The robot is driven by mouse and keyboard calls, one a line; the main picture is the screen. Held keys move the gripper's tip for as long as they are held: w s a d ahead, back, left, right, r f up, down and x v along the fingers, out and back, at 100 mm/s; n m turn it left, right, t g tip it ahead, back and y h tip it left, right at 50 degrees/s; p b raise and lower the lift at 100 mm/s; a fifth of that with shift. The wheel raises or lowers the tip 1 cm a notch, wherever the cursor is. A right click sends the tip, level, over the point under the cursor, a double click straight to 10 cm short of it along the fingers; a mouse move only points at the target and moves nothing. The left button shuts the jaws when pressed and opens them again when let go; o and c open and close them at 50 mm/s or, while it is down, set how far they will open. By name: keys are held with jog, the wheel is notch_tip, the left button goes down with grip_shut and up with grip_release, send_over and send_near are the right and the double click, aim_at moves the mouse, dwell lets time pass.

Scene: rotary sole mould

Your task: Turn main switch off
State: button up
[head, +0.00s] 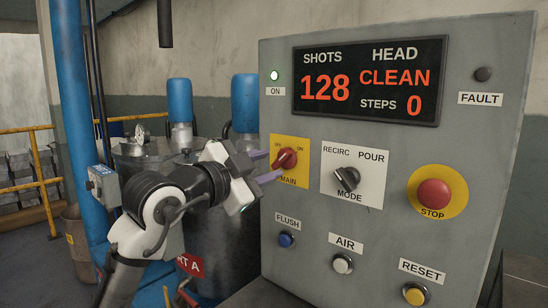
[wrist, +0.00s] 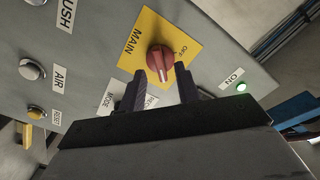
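The main switch (head: 286,160) is a red rotary knob on a yellow plate marked OFF, ON and MAIN, at the left of the grey control panel. In the head view its handle slants toward the ON side. The wrist view shows the red knob (wrist: 160,61) just beyond and between my fingertips. My gripper (head: 268,165) is open and empty, with its two purple-grey fingers pointing at the knob from the left. In the wrist view the fingers (wrist: 161,77) lie on either side of the knob's near end; I cannot tell whether they touch it.
The green ON lamp (head: 274,76) is lit. The display (head: 370,80) reads SHOTS 128, HEAD CLEAN, STEPS 0. The black MODE knob (head: 347,179) is close on the right. The blue FLUSH button (head: 286,240) is below, and the red STOP button (head: 434,194) is farther right.

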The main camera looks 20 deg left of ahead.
aim_at(284, 159)
jog(key=shift+x, duration=1.45)
jog(key=shift+c, duration=0.3)
grip_shut()
